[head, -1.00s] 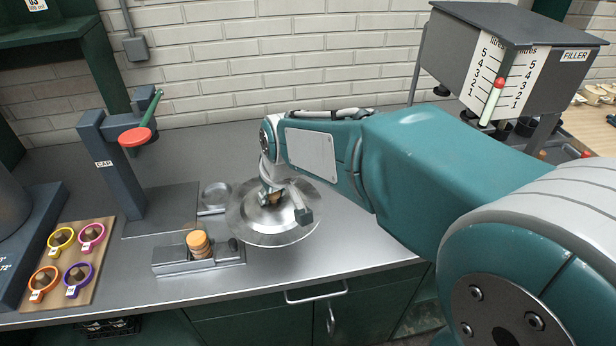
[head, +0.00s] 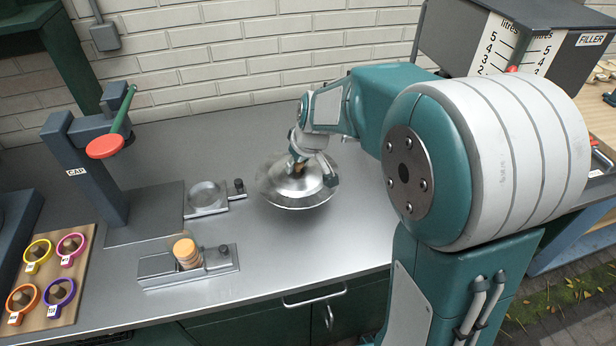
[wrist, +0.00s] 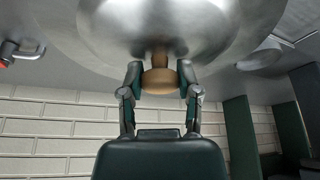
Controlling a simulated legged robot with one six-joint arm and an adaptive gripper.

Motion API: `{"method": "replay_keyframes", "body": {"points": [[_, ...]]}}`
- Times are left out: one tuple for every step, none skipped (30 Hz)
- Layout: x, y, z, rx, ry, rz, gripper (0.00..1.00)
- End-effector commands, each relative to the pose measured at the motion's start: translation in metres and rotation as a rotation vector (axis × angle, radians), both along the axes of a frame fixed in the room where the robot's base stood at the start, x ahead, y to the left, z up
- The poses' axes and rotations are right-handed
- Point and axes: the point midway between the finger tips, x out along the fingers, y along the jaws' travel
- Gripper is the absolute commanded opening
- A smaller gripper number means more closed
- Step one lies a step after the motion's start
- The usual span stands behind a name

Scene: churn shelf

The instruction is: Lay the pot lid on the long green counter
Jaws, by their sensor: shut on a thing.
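The pot lid (head: 283,191) is a round, shiny metal lid with a wooden knob. My gripper (head: 301,172) is above the lid in the head view, with its fingers around the knob. In the wrist view, my gripper (wrist: 160,82) is shut on the wooden knob (wrist: 160,77), and the metal lid (wrist: 160,30) fills the top of the picture. The long counter (head: 330,236) has a grey metal top and green cabinet fronts. The lid is over this top; I cannot tell whether its rim touches it.
A capping press (head: 95,185) with a red disc stands at the left. A block with stacked orange discs (head: 187,252) and a small round metal fixture (head: 206,196) lie left of the lid. A board of coloured rings (head: 60,240) is far left. The filler (head: 520,40) stands at back right.

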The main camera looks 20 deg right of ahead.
Motion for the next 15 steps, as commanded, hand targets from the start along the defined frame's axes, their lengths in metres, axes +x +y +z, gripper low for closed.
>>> {"method": "replay_keyframes", "body": {"points": [[0.004, -0.008, -0.010, 0.001, 0.004, -0.005, 0.00], [0.006, -0.010, -0.015, 0.001, 0.004, -0.005, 0.00], [0.009, -0.014, -0.021, 0.001, 0.002, -0.004, 0.00], [0.010, -0.017, -0.024, 0.001, 0.001, -0.005, 0.00], [0.012, -0.019, -0.027, 0.000, 0.001, -0.003, 0.00], [0.013, -0.021, -0.030, -0.001, 0.001, -0.002, 0.00], [0.014, -0.022, -0.031, 0.000, 0.000, -0.002, 0.00], [0.014, -0.022, -0.032, 0.000, -0.001, -0.001, 0.00], [0.015, -0.024, -0.034, 0.000, -0.001, -0.001, 0.00], [0.016, -0.025, -0.036, 0.000, -0.001, -0.001, 0.00], [0.017, -0.026, -0.038, 0.000, -0.001, -0.002, 0.00], [0.018, -0.029, -0.042, -0.001, 0.001, -0.002, 0.00], [0.019, -0.032, -0.046, -0.001, 0.002, -0.003, 0.00], [0.019, -0.030, -0.051, 0.000, 0.003, -0.001, 0.00], [0.019, -0.030, -0.058, 0.001, 0.002, -0.001, 0.00]]}}
